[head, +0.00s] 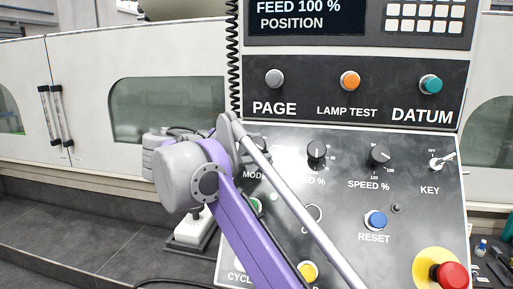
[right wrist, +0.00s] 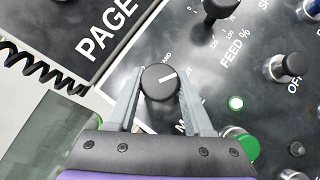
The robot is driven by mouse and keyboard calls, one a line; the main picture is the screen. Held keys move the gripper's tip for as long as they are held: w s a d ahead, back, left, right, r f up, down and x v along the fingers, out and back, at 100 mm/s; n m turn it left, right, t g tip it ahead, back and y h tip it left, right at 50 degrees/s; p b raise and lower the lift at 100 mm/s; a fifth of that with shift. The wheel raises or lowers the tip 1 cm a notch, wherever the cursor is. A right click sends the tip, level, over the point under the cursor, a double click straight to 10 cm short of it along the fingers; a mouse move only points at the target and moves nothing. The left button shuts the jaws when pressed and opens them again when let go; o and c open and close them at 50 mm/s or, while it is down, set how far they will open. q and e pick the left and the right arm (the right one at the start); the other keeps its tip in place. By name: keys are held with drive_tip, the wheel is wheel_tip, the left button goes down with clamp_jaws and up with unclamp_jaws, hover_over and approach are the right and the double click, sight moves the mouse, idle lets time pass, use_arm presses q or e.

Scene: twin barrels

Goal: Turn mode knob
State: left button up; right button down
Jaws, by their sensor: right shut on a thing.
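The mode knob (right wrist: 158,84) is round and black with a white pointer line, seen close up in the right wrist view. Its pointer aims to the right and slightly up there. My right gripper (right wrist: 161,80) is shut on the knob, with one grey finger on each side of it. In the head view my right wrist and purple arm cover most of the knob and part of its MODE label (head: 254,175). My left gripper is in neither view.
The feed knob (head: 317,150) and speed knob (head: 380,155) sit to the right on the same panel. A green button (right wrist: 240,143) is close to my right finger. A red emergency stop (head: 452,275) is at lower right. A coiled black cable (head: 232,55) hangs at the panel's left edge.

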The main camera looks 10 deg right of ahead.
drive_tip(key=shift+c, duration=1.5)
unclamp_jaws()
drive_tip(key=v, duration=1)
drive_tip(key=shift+s+a, duration=0.25)
drive_tip(key=shift+a, duration=0.05)
drive_tip(key=shift+r, duration=0.1)
